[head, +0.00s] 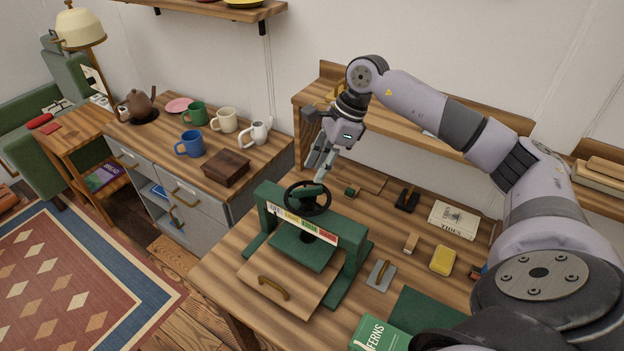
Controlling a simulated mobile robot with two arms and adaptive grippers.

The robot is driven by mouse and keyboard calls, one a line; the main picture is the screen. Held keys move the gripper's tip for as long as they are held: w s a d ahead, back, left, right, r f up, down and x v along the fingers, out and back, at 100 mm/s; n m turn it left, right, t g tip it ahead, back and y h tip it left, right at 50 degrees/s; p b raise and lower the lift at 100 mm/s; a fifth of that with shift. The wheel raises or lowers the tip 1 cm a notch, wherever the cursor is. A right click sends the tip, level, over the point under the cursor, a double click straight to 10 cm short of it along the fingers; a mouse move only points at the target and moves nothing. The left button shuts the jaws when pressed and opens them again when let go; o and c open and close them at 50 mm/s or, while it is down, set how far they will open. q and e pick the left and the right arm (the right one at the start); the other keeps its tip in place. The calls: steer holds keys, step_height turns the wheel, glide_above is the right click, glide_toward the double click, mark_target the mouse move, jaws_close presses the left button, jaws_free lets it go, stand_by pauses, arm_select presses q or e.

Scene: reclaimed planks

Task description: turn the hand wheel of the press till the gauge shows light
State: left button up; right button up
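The green press (356,262) stands on the plank workbench. Its dark hand wheel (291,204) lies on top, above the crossbar. A gauge strip (303,226) with pale, yellow, green and red parts runs along the front of the crossbar. Where its pointer stands is too small to tell. My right gripper (319,170) points down just behind the wheel's far rim. Its two fingers look a little apart, with nothing seen between them. It seems clear of the wheel, though the gap is hard to judge. My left gripper is out of view.
A board with a brass handle (274,289) lies at the press's front. Right of it are a metal plate with a handle (381,274), a yellow sponge-like block (443,260) and books (454,220). A raised shelf (310,95) runs behind. Mugs stand on the left cabinet.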

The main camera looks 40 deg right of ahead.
steer(key=v, duration=0.6)
stand_by(1.1)
steer(key=w+a+r+g+h+p, duration=0.1)
steer(key=w+a+r+g+h, duration=0.1)
steer(key=a+r+h, duration=0.4)
steer(key=y, duration=0.2)
glide_toward(307, 188)
step_height(307, 188, down, 9)
steer(key=shift+s+d+r+p, duration=0.1)
steer(key=shift+r+p, duration=0.05)
steer(key=shift+p, duration=0.5)
jaws_close()
